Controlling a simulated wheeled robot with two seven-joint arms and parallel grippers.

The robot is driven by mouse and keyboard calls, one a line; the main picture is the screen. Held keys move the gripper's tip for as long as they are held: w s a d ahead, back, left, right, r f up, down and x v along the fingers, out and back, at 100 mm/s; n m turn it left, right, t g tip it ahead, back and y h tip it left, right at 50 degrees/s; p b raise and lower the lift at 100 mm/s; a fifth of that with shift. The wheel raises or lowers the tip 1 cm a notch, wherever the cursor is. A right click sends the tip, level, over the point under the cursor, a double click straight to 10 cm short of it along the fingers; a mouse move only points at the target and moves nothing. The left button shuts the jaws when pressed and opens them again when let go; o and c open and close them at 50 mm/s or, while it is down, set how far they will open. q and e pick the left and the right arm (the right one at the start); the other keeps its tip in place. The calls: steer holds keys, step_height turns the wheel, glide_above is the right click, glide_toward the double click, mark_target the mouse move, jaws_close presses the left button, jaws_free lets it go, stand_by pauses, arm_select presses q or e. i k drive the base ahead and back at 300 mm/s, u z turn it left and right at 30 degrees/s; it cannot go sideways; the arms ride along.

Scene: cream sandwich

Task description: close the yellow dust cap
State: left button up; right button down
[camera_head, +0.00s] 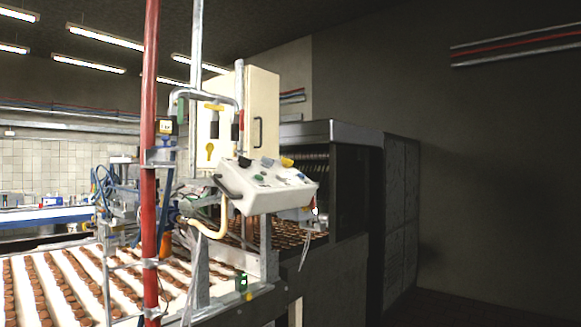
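Several small yellow parts show, and I cannot tell for certain which is the dust cap. One yellow piece (287,161) stands up at the top edge of the tilted white control box (265,192). A yellow keyhole-shaped piece (210,152) and a yellow bar-like piece (213,107) are on the front of the cream cabinet (262,110). At this size I cannot tell whether any of them is open or shut. Neither of my grippers is in view.
A red upright pole (150,200) and grey posts stand left of the control box. A conveyor (75,275) with rows of brown biscuits lies at lower left. A dark machine housing (350,215) stands at right, with open dark floor (475,310) beyond it.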

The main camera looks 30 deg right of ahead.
mark_target(209, 146)
steer(key=z, duration=0.3)
steer(key=i, duration=1.6)
steer(key=u, duration=0.85)
